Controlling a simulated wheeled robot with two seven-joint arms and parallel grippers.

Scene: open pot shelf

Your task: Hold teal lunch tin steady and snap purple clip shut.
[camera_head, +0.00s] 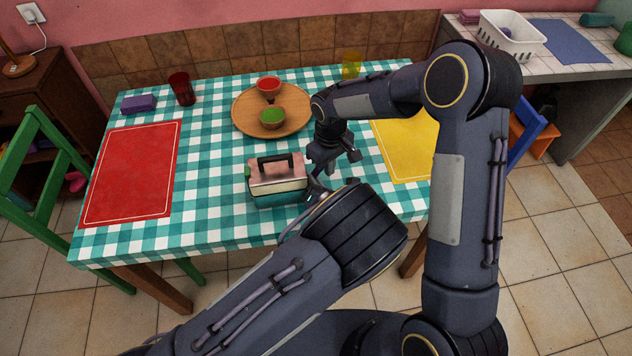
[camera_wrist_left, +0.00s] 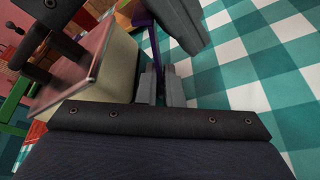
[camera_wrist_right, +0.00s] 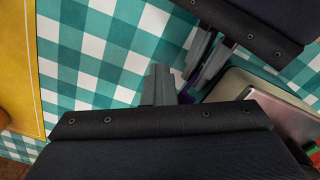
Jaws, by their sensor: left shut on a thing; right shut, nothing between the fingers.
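The lunch tin (camera_head: 290,186) stands upright on the table, with a pinkish lid, cream band, teal lower part and dark handle (camera_head: 276,160). It also shows in the left wrist view (camera_wrist_left: 118,70) and right wrist view (camera_wrist_right: 265,85). The purple clip (camera_wrist_left: 151,38) is on the tin's right side and stands out from its wall. My left gripper (camera_wrist_left: 160,72) is shut on the purple clip, beside the tin. My right gripper (camera_wrist_right: 159,82) is shut and empty, close to the left gripper and apart from the tin. The arms partly hide the clip in the head view.
A green clip (camera_head: 247,173) is on the tin's left side. Behind stands a round wooden tray (camera_head: 243,121) with red (camera_head: 268,88) and green-filled (camera_head: 272,118) bowls. A red mat (camera_head: 132,172) lies left, a yellow mat (camera_head: 407,150) right. Checked cloth is clear in front of the tin.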

